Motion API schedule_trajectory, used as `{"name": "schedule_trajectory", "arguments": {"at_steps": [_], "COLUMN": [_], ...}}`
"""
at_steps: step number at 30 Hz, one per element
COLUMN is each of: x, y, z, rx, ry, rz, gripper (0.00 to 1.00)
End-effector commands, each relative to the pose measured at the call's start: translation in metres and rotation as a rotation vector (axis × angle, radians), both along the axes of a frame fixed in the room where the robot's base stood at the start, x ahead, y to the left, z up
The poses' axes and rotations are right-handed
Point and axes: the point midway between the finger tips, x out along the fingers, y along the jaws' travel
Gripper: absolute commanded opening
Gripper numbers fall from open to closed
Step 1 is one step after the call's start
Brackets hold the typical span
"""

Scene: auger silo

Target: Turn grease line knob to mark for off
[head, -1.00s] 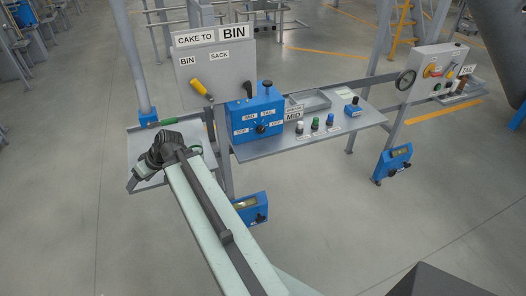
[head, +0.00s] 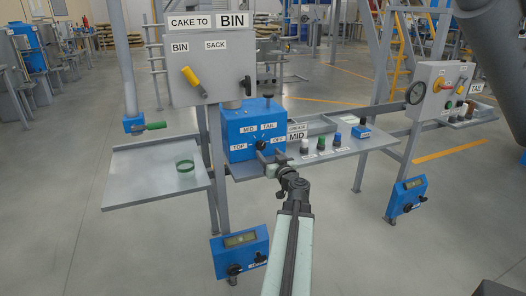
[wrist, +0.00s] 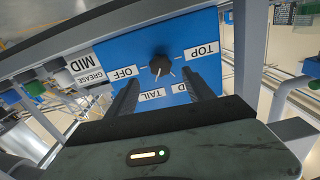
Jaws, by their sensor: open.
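The grease line knob (head: 261,145) is a small black knob on the front of a blue box (head: 240,128). Labels MID, TAIL, TOP and OFF surround it. In the wrist view the knob (wrist: 160,64) is seen upside down, with OFF (wrist: 124,72) to its left, TAIL below and TOP at upper right. A thin light line shows on its lower side, roughly toward TAIL; its exact aim is hard to tell. My gripper (wrist: 162,78) is open, its two dark fingers apart below the knob. In the head view my gripper (head: 271,160) is just in front of the box, partly covering the panel.
A GREASE MID sign (head: 297,134) and several small knobs stand on the shelf right of the box. A yellow-handled lever (head: 194,80) is on the panel above. Blue meter boxes hang below.

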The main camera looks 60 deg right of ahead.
Motion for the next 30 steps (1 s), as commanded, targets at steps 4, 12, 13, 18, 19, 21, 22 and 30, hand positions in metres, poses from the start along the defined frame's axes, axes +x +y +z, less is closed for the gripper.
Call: {"name": "schedule_trajectory", "arguments": {"at_steps": [4, 12, 13, 18, 19, 21, 22, 30], "x": [0.022, 0.055, 0.056, 0.055, 0.055, 0.055, 0.055, 0.055], "y": [-0.017, -0.04, -0.041, -0.04, -0.04, -0.04, -0.04, -0.04], "z": [0.0, 0.0, 0.0, 0.0, 0.0, 0.0, 0.0, 0.0], "rx": [0.0, 0.001, 0.001, 0.001, 0.001, 0.001, 0.001, 0.005], "ry": [0.001, 0.0, 0.0, 0.0, 0.0, 0.0, 0.0, -0.002], "rz": [0.003, 0.002, 0.002, 0.001, 0.001, 0.001, 0.001, 0.001], "gripper": [0.61, 0.61, 0.61, 0.61, 0.61, 0.42, 0.33, 0.0]}}
